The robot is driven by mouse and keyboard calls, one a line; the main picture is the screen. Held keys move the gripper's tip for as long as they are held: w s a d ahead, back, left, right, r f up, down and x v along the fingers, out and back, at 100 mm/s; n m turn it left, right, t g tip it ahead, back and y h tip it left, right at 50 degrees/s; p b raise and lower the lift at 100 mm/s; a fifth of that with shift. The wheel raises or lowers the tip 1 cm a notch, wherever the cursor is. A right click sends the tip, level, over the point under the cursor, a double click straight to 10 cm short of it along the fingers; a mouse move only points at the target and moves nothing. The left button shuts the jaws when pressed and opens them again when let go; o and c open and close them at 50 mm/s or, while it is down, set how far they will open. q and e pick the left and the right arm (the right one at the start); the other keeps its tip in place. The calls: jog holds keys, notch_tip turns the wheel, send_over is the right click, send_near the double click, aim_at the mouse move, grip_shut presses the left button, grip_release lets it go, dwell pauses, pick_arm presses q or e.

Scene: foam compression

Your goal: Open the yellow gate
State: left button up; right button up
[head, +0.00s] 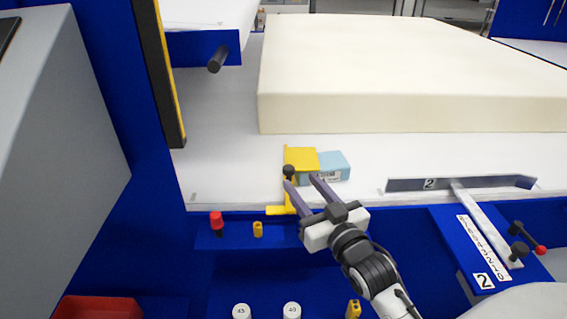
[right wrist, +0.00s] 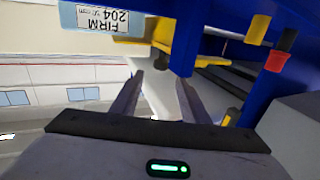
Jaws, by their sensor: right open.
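The yellow gate (head: 301,158) stands at the front edge of the white table, with a black knob (head: 288,171) at its left side and a yellow foot (head: 280,210) below. My right gripper (head: 302,181) is open, and its fingers reach up close to the knob. In the right wrist view, the fingers (right wrist: 160,80) are apart with nothing seen between them, and the dark knob (right wrist: 160,60) is just beyond the tips. I cannot tell whether they touch it. My left gripper is not in view.
A light blue block (head: 334,166) labelled FIRM sits beside the gate. A big cream foam slab (head: 400,75) lies behind. A metal bar (head: 405,185) marked 2 is at right. Red (head: 216,219) and yellow (head: 258,229) pegs stand on the blue front ledge.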

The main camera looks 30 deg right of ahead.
aim_at(291, 171)
jog(key=w, duration=0.2)
jog(key=w+d, duration=0.1)
jog(key=w, duration=0.5)
jog(key=shift+d, duration=0.15)
jog(key=shift+f, duration=0.1)
grip_shut()
